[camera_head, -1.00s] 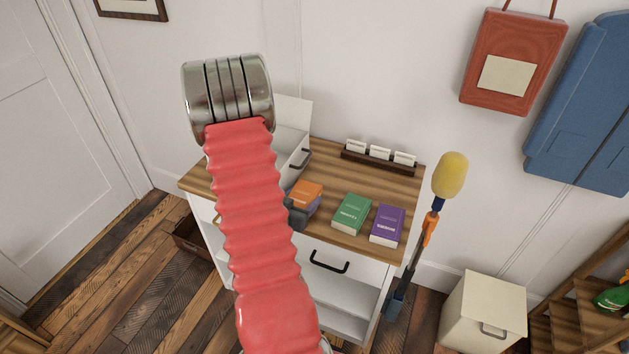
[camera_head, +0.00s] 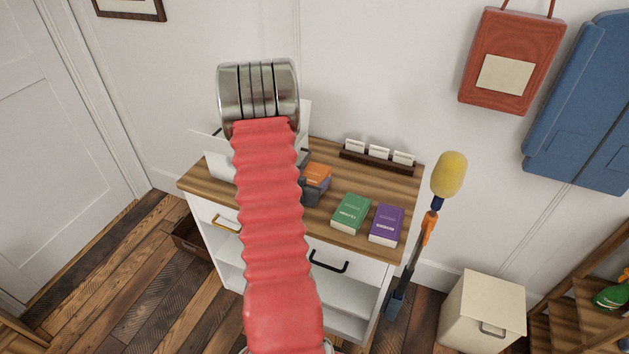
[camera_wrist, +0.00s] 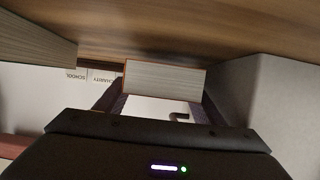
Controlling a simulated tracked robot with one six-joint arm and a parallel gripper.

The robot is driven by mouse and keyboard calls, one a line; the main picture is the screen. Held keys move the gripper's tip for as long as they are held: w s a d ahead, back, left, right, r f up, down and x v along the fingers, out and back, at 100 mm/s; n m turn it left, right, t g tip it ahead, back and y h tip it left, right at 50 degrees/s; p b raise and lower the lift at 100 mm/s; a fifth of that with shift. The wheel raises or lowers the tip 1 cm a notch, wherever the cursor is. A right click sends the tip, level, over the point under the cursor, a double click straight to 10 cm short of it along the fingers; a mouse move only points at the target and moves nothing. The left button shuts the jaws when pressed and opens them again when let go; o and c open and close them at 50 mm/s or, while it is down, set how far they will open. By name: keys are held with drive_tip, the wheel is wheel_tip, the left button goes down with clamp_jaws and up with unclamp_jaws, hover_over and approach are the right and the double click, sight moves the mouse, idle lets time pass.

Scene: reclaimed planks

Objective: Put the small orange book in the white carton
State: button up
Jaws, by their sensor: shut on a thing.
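The small orange book (camera_head: 317,174) is between the fingers of my gripper (camera_head: 311,190), over the cabinet top behind my arm. In the wrist view the picture is upside down, and the book's page edge (camera_wrist: 165,79) lies between the two fingers. I cannot tell how far it is above the wood. The white carton (camera_head: 216,166) stands on the cabinet top to the left, with flaps open. My red arm hides much of it. Its pale side seems to be the grey wall (camera_wrist: 262,100) at right in the wrist view, beside my gripper.
A green book (camera_head: 351,213) and a purple book (camera_head: 387,224) lie to the right on the wooden cabinet top (camera_head: 368,182). A dark holder with white cards (camera_head: 378,160) stands at the back. A yellow-headed duster (camera_head: 449,175) stands beside the cabinet.

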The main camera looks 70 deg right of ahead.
drive_tip(key=shift+x, duration=1.2)
drive_tip(key=shift+f, duration=0.3)
drive_tip(key=o, duration=0.9)
drive_tip(key=shift+f, duration=0.1)
drive_tip(key=v, duration=1.2)
